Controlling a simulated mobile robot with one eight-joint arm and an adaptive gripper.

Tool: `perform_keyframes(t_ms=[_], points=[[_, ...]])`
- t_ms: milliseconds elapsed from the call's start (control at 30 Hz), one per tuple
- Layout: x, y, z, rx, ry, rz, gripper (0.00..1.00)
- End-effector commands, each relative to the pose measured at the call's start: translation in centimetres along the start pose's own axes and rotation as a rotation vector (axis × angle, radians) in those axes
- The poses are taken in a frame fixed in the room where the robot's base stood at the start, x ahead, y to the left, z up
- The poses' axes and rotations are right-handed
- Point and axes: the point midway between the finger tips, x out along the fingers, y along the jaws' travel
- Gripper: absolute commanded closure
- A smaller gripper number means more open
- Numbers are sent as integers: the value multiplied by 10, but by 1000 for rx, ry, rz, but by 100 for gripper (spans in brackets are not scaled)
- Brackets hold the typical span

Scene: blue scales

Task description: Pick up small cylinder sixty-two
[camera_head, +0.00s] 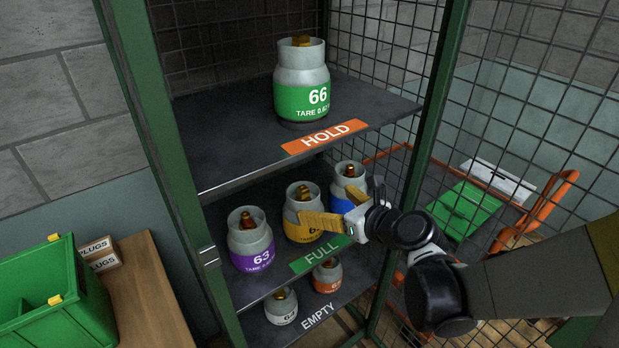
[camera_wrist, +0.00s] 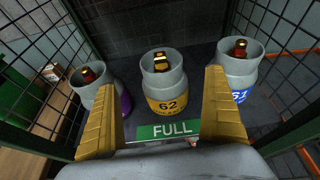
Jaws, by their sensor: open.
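Cylinder 62 (camera_wrist: 165,85) is grey with a yellow band and a brass valve, upright on the FULL shelf (camera_head: 264,285). In the head view the cylinder (camera_head: 297,198) is partly hidden by my gripper (camera_head: 328,215). In the wrist view my gripper (camera_wrist: 167,108) is open, with a yellow finger on each side of the picture and cylinder 62 seen between them, a little beyond the tips. The fingers appear apart from it. The purple-banded cylinder 63 (camera_head: 250,243) stands to its left and a blue-banded cylinder (camera_head: 348,180) to its right.
Cylinder 66 (camera_head: 302,90) stands on the HOLD shelf above. Smaller cylinders (camera_head: 282,307) stand on the EMPTY shelf below. Green cage posts (camera_head: 170,150) and wire mesh (camera_head: 510,150) bound the shelves. A green crate (camera_head: 50,300) is at the left.

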Motion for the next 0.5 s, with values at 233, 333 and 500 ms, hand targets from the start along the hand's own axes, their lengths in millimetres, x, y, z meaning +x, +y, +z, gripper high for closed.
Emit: perform_keyframes(t_ms=[233,333,500], points=[[32,1,-2,19,-4,4,0],[49,0,-2,19,-4,2,0],[63,0,-1,18,-3,2,0]])
